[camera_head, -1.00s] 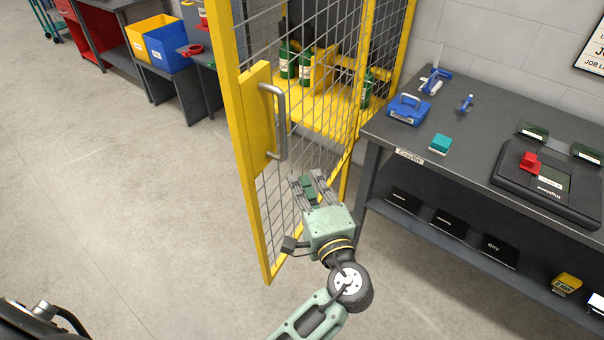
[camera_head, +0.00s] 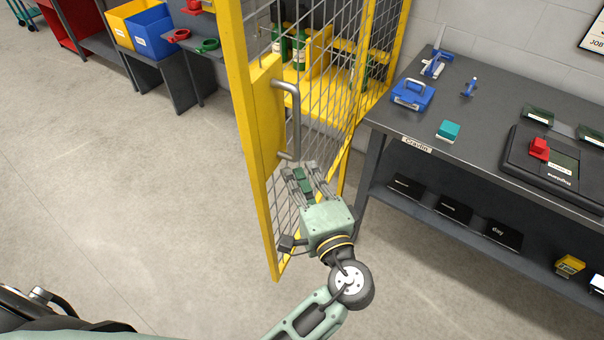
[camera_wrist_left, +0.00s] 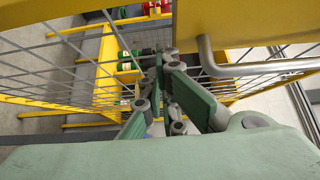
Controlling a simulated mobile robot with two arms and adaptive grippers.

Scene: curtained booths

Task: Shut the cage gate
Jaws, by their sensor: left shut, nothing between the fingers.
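The cage gate (camera_head: 262,120) is a yellow frame with wire mesh, and it stands open, swung out toward me. Its grey bar handle (camera_head: 292,105) is on a yellow plate near the free edge. My left gripper (camera_head: 303,172) is shut and empty, just below the handle and in front of the mesh. In the left wrist view the fingers (camera_wrist_left: 165,85) point at the mesh, with the handle (camera_wrist_left: 215,65) at upper right. I cannot tell whether the fingers touch the gate. The yellow cage (camera_head: 335,105) behind holds green bottles (camera_head: 299,50). My right gripper is not in view.
A dark workbench (camera_head: 395,140) stands right of the cage with a blue case (camera_head: 412,95), a teal block (camera_head: 448,130) and a black device (camera_head: 550,165). Blue and yellow bins (camera_head: 160,38) stand at upper left. The floor left of the gate is clear.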

